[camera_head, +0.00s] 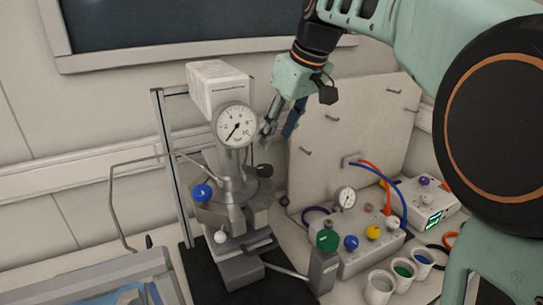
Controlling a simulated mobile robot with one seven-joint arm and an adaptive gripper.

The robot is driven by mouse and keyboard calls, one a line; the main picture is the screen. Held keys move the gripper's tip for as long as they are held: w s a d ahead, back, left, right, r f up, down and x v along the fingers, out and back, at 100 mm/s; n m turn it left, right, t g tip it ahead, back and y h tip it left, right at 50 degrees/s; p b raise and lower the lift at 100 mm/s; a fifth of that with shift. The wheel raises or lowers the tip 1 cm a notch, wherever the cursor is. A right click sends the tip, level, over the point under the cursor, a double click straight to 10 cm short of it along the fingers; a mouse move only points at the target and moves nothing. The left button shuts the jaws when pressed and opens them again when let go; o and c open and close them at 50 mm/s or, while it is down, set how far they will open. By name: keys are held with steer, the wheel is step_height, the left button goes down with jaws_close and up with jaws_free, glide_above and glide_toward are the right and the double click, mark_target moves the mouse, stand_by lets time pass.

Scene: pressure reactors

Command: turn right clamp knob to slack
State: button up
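The pressure reactor (232,185) stands left of the middle, with a white head and a dial gauge (236,124) on its front. A dark knob (264,171) sticks out on the reactor's right side; it looks like the right clamp knob, but its turn position is too small to read. A blue knob (202,192) is on the left side. My gripper (277,137) hangs pointing down, above and slightly right of the dark knob. Its two fingers are apart with nothing visible between them, and it appears clear of the knob.
A pale upright panel (350,125) with pegs stands close to the gripper's right. A control box (355,250) with coloured knobs, a small gauge and hoses sits before it. Cups (379,287) stand at front right. A metal frame post (172,165) rises left of the reactor.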

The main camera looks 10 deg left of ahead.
mark_target(265, 168)
steer(key=x, duration=1)
steer(key=shift+s+f, duration=0.1)
steer(key=shift+f, duration=0.3)
steer(key=shift+c, duration=0.4)
steer(key=c, duration=0.8)
